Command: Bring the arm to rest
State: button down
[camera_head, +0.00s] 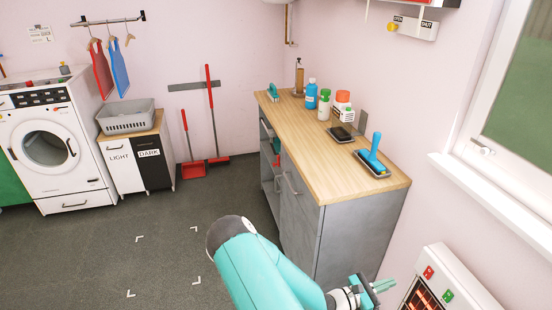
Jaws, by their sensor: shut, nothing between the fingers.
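My arm (262,270) reaches up from the bottom of the head view and bends to the right. My gripper (382,285) is at the lower right, just in front of the grey cabinet's near corner and left of the heater. Its fingers are together and hold nothing. Part of the arm runs out of the frame at the bottom.
A grey cabinet (345,235) with a wooden top carries bottles, a blue-handled brush (374,153) and dark trays. A wall heater (450,285) stands close to the right. A washing machine (45,150) and hampers (138,160) are at the left. The middle floor is clear.

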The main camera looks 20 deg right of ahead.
jog(key=w+a+r+m+y, duration=0.2)
jog(key=a+r+m+y, duration=0.55)
jog(key=a, duration=0.35)
jog(key=w+a+r+m+y, duration=0.2)
jog(key=a+r+m+y, duration=0.5)
jog(key=a, duration=0.3)
jog(key=s+a+r+m+t+y, duration=0.1)
jog(key=a+r+t, duration=0.3)
jog(key=a+r, duration=0.4)
jog(key=s+a+r+t+y, duration=0.2)
jog(key=a+r+t+y, duration=0.1)
jog(key=a+r, duration=0.5)
notch_tip(320, 180, up, 4)
jog(key=shift+s+f+m+t+y, duration=0.2)
jog(key=shift+s+m+t+y, duration=0.2)
jog(key=shift+t, duration=0.4)
jog(key=shift+d, duration=0.15)
